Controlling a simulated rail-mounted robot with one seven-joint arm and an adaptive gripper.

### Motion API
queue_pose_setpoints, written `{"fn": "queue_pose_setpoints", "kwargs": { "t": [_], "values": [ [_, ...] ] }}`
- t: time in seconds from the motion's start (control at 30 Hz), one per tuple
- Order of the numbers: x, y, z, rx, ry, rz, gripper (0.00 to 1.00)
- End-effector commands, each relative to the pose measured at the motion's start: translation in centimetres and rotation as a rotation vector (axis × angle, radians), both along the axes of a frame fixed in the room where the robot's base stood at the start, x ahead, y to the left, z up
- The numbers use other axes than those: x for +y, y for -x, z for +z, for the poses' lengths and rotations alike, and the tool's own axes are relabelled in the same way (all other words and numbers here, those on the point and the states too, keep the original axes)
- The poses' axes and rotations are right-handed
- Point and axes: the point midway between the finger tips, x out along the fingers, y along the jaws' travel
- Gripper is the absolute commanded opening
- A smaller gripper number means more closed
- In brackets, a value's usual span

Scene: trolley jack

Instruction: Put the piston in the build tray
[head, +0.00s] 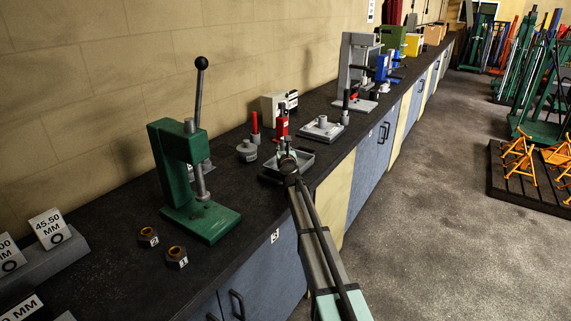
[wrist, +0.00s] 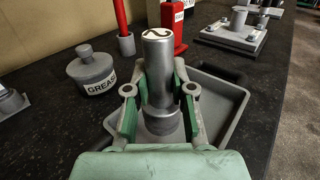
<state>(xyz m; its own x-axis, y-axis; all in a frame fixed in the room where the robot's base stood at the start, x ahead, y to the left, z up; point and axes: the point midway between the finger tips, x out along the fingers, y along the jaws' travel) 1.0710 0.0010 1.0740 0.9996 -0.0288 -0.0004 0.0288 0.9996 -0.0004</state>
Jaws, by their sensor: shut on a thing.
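My gripper (wrist: 159,92) is shut on the piston (wrist: 158,48), a silvery metal cylinder with a dark mark on its top face. The piston stands about upright between the green-padded fingers, with a wider lower part. The build tray (wrist: 236,112) is a shallow grey tray, and the piston is over its inside in the wrist view. I cannot tell whether the piston's base touches the tray floor. In the head view my gripper (head: 287,158) is over the tray (head: 306,163), and the arm hides part of it.
A grease pot (wrist: 91,70) stands left of the tray. Behind are a red post (wrist: 122,25) and a red bottle jack (wrist: 178,28). A grey plate fixture (wrist: 236,32) is at the back right. A green press (head: 182,180) stands nearer on the dark bench.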

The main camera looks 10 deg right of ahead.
Motion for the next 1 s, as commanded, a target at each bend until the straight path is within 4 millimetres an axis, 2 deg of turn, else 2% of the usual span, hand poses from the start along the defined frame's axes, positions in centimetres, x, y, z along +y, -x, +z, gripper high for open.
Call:
{"fn": "queue_pose_setpoints", "kwargs": {
  "t": [0.03,0.27,0.53,1.0],
  "values": [
    [0.0,0.0,-0.8,-0.001,0.0,0.0,0.0],
    [0.0,0.0,-1.8,-0.001,0.0,0.0,0.0],
    [-0.1,0.0,-4.8,-0.001,0.0,0.0,0.0],
    [0.0,0.0,-5.2,-0.001,0.0,0.0,0.0]
  ]
}}
